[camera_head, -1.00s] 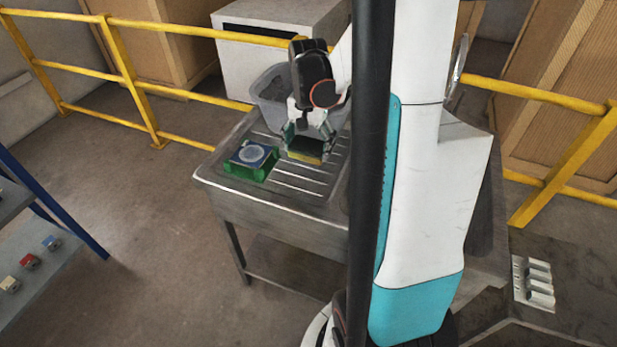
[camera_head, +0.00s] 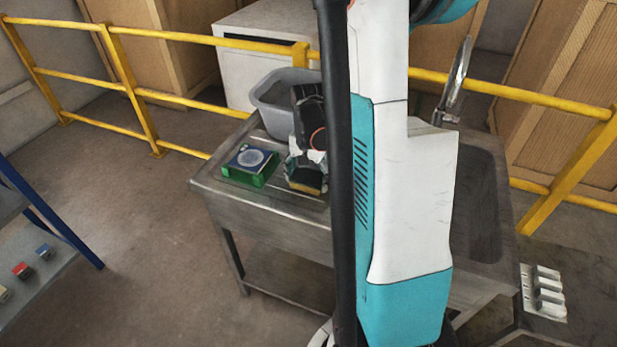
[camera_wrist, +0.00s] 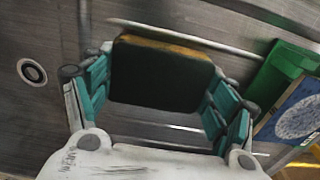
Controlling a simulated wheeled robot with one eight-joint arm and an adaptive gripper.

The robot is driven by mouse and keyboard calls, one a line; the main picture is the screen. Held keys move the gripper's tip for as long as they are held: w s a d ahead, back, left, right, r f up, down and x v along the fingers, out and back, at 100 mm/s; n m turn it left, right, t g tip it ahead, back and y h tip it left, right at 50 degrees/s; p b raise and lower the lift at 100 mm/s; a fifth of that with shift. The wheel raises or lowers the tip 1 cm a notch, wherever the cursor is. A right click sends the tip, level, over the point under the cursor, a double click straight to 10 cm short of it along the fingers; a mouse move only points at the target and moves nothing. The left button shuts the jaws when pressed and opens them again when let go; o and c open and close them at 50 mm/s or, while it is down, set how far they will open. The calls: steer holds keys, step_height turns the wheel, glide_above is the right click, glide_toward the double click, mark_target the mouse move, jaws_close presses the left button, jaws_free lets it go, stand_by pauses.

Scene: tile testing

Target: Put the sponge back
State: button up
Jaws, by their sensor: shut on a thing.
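The sponge (camera_wrist: 160,75) has a dark face and a yellow layer along its edge. My gripper (camera_wrist: 158,85) is shut on it, with teal finger pads on both sides in the wrist view. In the head view, my gripper (camera_head: 306,176) holds the sponge (camera_head: 308,188) low over the ribbed drainboard of the metal sink unit (camera_head: 215,187). Whether the sponge touches the drainboard cannot be told. A green holder with a blue-and-white top (camera_head: 250,165) sits just left of my gripper; it shows at the right in the wrist view (camera_wrist: 285,85).
A grey tub (camera_head: 270,93) stands at the back of the drainboard. The sink basin (camera_head: 478,215) and its tap (camera_head: 457,80) lie to the right, past my arm. A yellow railing (camera_head: 180,35) runs behind. A round drain hole (camera_wrist: 32,72) shows in the wrist view.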

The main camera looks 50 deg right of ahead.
mark_target(308, 177)
steer(key=shift+f, duration=0.1)
steer(key=shift+f, duration=0.15)
steer(key=o, duration=1.2)
step_height(308, 177, up, 13)
steer(key=p, duration=0.4)
steer(key=shift+f, duration=0.2)
